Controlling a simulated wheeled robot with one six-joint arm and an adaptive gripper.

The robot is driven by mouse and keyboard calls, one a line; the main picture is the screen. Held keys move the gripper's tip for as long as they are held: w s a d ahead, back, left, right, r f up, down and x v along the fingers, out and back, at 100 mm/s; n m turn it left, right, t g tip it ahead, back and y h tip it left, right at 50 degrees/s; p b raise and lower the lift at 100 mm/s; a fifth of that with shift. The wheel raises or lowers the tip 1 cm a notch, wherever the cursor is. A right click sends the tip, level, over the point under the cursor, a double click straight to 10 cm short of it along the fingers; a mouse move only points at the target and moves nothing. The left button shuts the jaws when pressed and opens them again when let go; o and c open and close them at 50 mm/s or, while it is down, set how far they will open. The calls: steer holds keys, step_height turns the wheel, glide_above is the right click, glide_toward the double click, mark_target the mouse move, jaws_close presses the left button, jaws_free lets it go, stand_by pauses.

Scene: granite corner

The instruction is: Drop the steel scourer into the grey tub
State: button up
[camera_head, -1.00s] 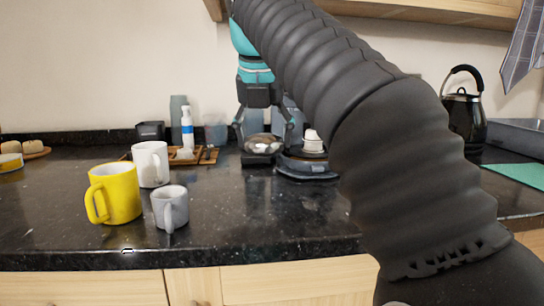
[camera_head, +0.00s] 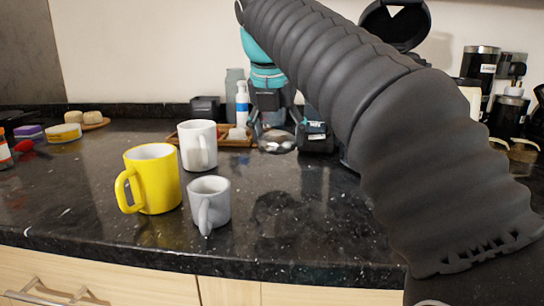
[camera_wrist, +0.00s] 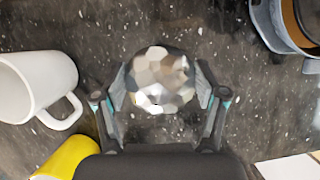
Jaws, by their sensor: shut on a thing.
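The steel scourer is a shiny, faceted ball (camera_wrist: 160,78) in the wrist view, between the two fingers of my gripper (camera_wrist: 160,95), which is shut on it. In the head view my gripper (camera_head: 276,128) is beyond my arm, with the scourer (camera_head: 277,146) low between its fingers, over the dark counter. Its exact height above the counter cannot be told. I cannot pick out the grey tub with certainty. A dark grey, box-like container (camera_head: 205,108) stands at the back. A blue-grey curved rim (camera_wrist: 262,28) shows at upper right in the wrist view.
A yellow mug (camera_head: 153,180), a white mug (camera_head: 198,147) and a grey mug (camera_head: 210,202) stand at the front left. A wooden tray (camera_head: 180,139) and a pump bottle (camera_head: 242,104) are behind. Dark counter lies clear in front. My arm hides much of the right.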

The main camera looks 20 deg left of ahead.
mark_target(271, 173)
steer(key=shift+a+f, duration=0.45)
steer(key=shift+a, duration=0.25)
steer(key=shift+f+b, duration=0.6)
steer(key=shift+f, duration=1.4)
steer(key=o, duration=0.9)
steer(key=shift+f, duration=0.1)
